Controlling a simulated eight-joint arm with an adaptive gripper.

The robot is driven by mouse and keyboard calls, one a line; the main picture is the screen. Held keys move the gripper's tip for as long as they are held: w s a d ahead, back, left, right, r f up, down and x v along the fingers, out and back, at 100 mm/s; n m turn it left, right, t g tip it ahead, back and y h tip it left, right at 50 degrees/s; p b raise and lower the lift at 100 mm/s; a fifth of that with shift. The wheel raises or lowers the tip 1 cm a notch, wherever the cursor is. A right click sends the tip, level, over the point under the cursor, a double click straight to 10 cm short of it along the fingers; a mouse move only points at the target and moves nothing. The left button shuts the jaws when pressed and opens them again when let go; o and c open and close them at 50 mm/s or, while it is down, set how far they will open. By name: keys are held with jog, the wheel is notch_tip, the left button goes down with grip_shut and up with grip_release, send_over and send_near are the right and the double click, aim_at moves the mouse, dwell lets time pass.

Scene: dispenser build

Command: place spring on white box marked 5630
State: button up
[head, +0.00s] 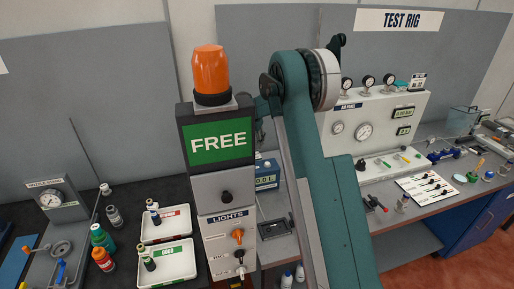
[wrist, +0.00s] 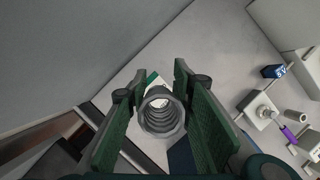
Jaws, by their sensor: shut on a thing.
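My gripper (wrist: 160,85) is shut on a grey coil spring (wrist: 160,118) in the wrist view. The spring sits between the two green finger pads, its round open end facing the camera. A green and white thing (wrist: 155,84) shows behind the spring, mostly hidden. A white block (wrist: 261,110) with a round fitting lies to the right, apart from the gripper. I cannot read the mark 5630 on any box in either view. In the head view my arm crosses the middle, and I cannot make out the spring there.
The wrist view shows a blue block (wrist: 273,71) and a small grey cylinder (wrist: 295,116) on the right of a grey surface. In the head view a tower with a FREE screen (head: 218,142), white trays (head: 166,264) and a gauge panel (head: 385,125) stand around my arm.

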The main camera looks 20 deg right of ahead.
jog(key=shift+f, duration=1.85)
jog(key=shift+f, duration=0.15)
jog(key=o, duration=0.9)
jog(key=shift+o, duration=0.4)
jog(key=v, duration=1.2)
jog(key=shift+a, duration=0.1)
